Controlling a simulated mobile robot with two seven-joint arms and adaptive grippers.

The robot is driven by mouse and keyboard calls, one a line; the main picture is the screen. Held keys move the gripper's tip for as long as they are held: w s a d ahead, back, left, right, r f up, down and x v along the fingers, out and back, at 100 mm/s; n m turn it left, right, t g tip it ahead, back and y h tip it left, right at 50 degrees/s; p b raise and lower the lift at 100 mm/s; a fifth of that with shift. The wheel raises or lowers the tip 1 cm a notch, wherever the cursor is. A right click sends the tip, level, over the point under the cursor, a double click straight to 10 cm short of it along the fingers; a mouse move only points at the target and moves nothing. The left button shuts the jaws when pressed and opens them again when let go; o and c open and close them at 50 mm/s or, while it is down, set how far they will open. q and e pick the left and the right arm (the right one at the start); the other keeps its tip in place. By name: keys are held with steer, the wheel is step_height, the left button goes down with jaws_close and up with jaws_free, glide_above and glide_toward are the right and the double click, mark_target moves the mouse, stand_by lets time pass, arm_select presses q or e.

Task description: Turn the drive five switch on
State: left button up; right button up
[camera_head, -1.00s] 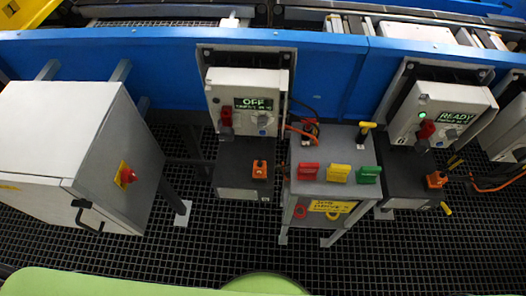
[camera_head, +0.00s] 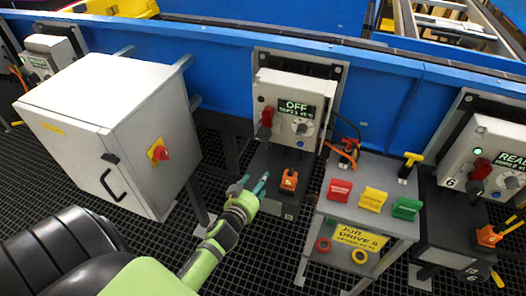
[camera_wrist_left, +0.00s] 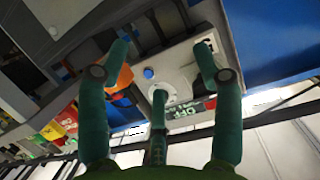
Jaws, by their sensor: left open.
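The drive unit (camera_head: 283,92) is a light grey box on the blue conveyor side, its display (camera_head: 297,109) reading OFF. It has a round grey knob (camera_head: 301,128) and a red switch (camera_head: 266,118) at its left. Below it, a dark box (camera_head: 262,167) carries an orange switch (camera_head: 289,180). My left gripper (camera_head: 252,186) is open and empty, just left of the orange switch and apart from it. In the left wrist view, the fingers (camera_wrist_left: 162,65) spread before the unit; its OFF display (camera_wrist_left: 186,110) looks upside down and the orange switch (camera_wrist_left: 118,82) is partly hidden.
A grey cabinet (camera_head: 95,100) with a red knob stands left of my left arm. Another drive unit (camera_head: 487,142), showing READY, is farther right. Dark grating covers the floor.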

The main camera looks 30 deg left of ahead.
mark_target(261, 140)
arm_select(q)
step_height(261, 140, up, 10)
steer(key=w+a+t+y+b, duration=0.1)
steer(key=w+a+t+y, duration=0.1)
steer(key=t, duration=0.1)
steer(key=shift+n+h, duration=0.3)
steer(key=shift+h, duration=0.1)
steer(key=x, duration=0.6)
steer(key=shift+w+a+f, duration=0.15)
steer(key=shift+w+a, duration=0.05)
steer(key=shift+s, duration=0.1)
steer(key=c, duration=1.1)
